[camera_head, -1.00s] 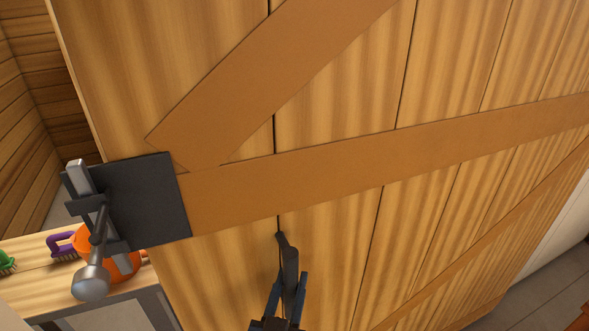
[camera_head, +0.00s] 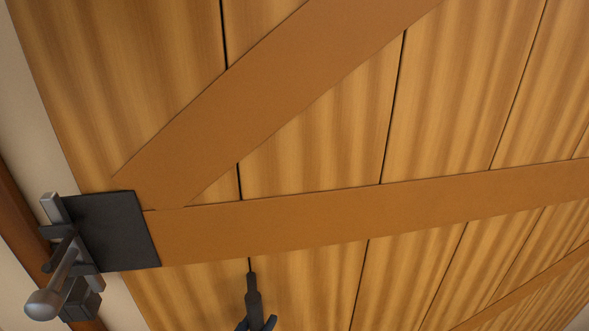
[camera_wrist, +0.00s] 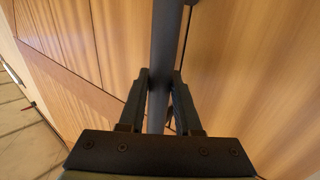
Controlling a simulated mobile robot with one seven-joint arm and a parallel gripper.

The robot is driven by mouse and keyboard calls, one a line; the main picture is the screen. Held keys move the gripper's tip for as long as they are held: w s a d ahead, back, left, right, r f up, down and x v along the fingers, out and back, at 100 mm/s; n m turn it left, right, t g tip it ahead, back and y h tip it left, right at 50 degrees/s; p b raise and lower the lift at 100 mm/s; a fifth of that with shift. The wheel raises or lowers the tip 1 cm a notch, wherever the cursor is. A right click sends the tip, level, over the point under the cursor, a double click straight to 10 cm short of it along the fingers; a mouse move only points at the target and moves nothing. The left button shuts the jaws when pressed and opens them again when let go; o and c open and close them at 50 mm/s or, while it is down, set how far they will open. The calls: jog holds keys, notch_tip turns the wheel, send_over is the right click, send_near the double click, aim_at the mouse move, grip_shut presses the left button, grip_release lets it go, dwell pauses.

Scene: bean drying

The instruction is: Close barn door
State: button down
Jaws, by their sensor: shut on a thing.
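The barn door (camera_head: 310,130) fills most of the head view, with light vertical planks and brown braces. A black plate (camera_head: 115,230) with a grey latch (camera_head: 60,260) sits at its left edge. A dark upright handle (camera_head: 253,290) stands on the door low in the head view. My gripper (camera_head: 256,322) is at the bottom edge there, mostly cut off. In the wrist view my gripper (camera_wrist: 160,80) is shut on the dark handle bar (camera_wrist: 166,40), one finger on each side. The lower end of the handle is hidden by my gripper.
A pale wall (camera_head: 25,110) and a reddish-brown post (camera_head: 25,220) lie just left of the door's latch edge. In the wrist view a paved floor (camera_wrist: 25,140) shows at the lower left.

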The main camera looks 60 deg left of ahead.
jog(key=s, duration=0.1)
jog(key=s+a, duration=0.1)
jog(key=s, duration=0.1)
jog(key=shift+s+a, duration=0.15)
jog(key=shift+s, duration=0.15)
jog(key=c, duration=0.6)
grip_release()
jog(key=shift+w, duration=0.1)
jog(key=b+v, duration=0.1)
jog(key=v, duration=1.2)
jog(key=shift+b, duration=0.35)
jog(key=shift+a, duration=0.1)
